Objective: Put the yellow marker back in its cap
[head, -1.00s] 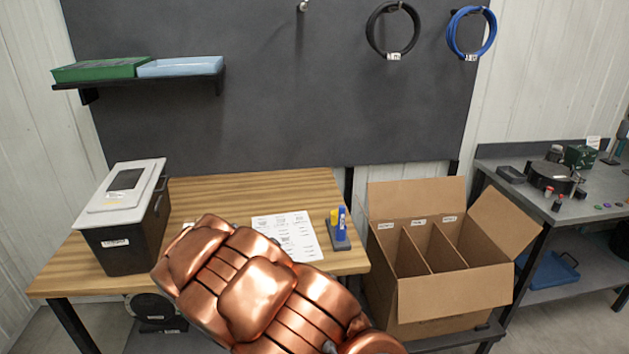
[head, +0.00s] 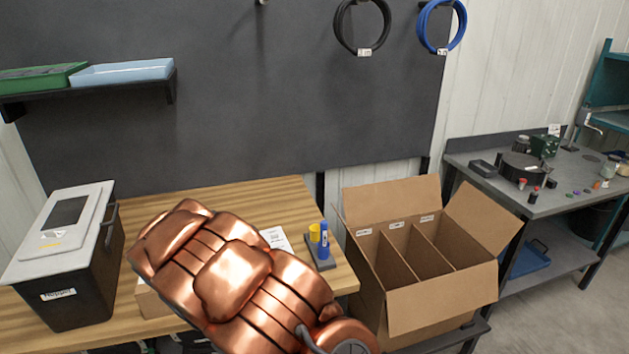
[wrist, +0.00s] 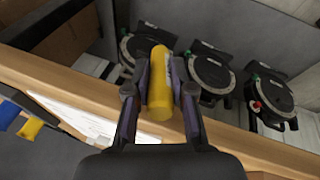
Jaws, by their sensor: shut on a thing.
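My gripper (wrist: 160,88) is shut on the yellow marker (wrist: 159,100) in the wrist view, its two dark fingers on either side of it. The marker is over the wooden table's edge, with a floor area beyond. In the head view my copper arm hides the gripper and the marker. A yellow cap (head: 314,234) stands in a dark holder (head: 326,263) beside a blue marker (head: 324,240) near the table's right edge. In the wrist view the yellow cap (wrist: 31,129) is at the far left, apart from the gripper.
A white sheet (head: 273,238) lies left of the holder, partly hidden by my arm. A lidded black bin (head: 75,270) stands at the table's left. An open divided carton (head: 442,302) stands right of the table. Several round dark devices (wrist: 210,75) show below the table edge.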

